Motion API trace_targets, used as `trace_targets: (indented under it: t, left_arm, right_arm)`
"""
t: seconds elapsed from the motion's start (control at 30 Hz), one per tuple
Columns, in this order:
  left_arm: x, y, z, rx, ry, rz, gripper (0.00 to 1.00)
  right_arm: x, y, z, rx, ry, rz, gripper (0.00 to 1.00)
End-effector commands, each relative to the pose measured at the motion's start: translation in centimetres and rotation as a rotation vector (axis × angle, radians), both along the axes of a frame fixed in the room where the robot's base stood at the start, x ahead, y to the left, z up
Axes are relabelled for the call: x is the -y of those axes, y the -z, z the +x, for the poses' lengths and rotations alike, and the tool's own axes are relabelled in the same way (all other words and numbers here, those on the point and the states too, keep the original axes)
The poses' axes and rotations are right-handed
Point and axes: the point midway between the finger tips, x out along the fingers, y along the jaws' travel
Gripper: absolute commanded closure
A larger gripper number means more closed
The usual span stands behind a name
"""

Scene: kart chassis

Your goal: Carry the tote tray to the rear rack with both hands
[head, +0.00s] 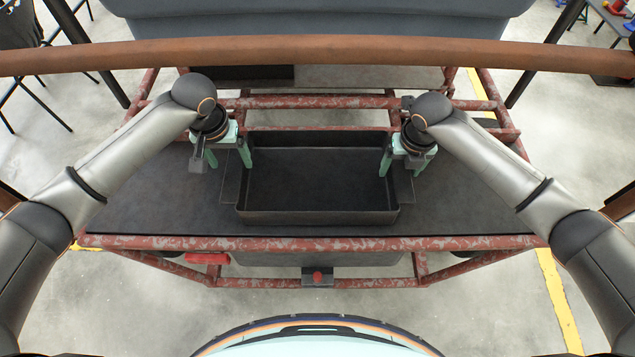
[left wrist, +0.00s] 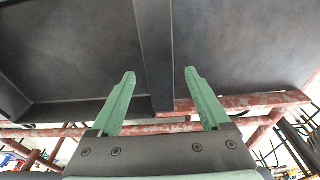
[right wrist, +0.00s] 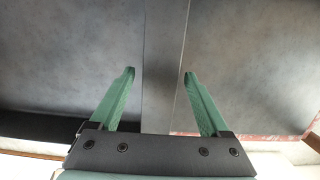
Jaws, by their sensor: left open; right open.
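The tote tray (head: 318,217) is a dark, shallow, empty rectangular box on the dark deck of the red kart chassis. It has a flange at each short end. My left gripper (head: 229,162) is over the tray's left end, open, fingers pointing down. In the left wrist view the tray's end wall (left wrist: 155,50) runs between the open fingers (left wrist: 158,75). My right gripper (head: 398,168) is over the tray's right end, open. In the right wrist view the end wall (right wrist: 165,60) lies between its fingers (right wrist: 158,75). I cannot tell whether the fingers touch the wall.
The mottled red tube frame (head: 320,243) edges the deck (head: 150,208) in front. More red tubes (head: 320,103) cross behind the tray. A brown bar (head: 320,50) spans the far side, with a grey bin (head: 320,20) beyond. Bare deck lies left and right of the tray.

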Motion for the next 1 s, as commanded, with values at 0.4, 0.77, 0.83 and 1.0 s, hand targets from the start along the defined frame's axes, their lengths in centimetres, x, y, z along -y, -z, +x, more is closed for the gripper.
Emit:
trace_targets:
  t: [0.4, 0.77, 0.83, 1.0]
  left_arm:
    - [0.0, -7.1, -1.0, 0.001, 0.000, 0.000, 0.20]
    - [0.0, -7.6, -1.2, -0.001, 0.000, 0.001, 0.20]
    - [0.0, -7.6, -1.2, 0.000, 0.000, 0.001, 0.20]
    - [0.0, -7.6, -1.2, 0.000, 0.000, 0.000, 0.20]
  right_arm:
    - [0.0, 0.0, 0.0, 0.000, 0.000, 0.000, 0.20]
    - [0.0, -4.5, -0.5, 0.007, -0.001, 0.001, 0.20]
    - [0.0, -6.1, -0.8, 0.006, -0.001, 0.001, 0.20]
    - [0.0, -9.3, -1.3, 0.004, -0.001, 0.000, 0.20]
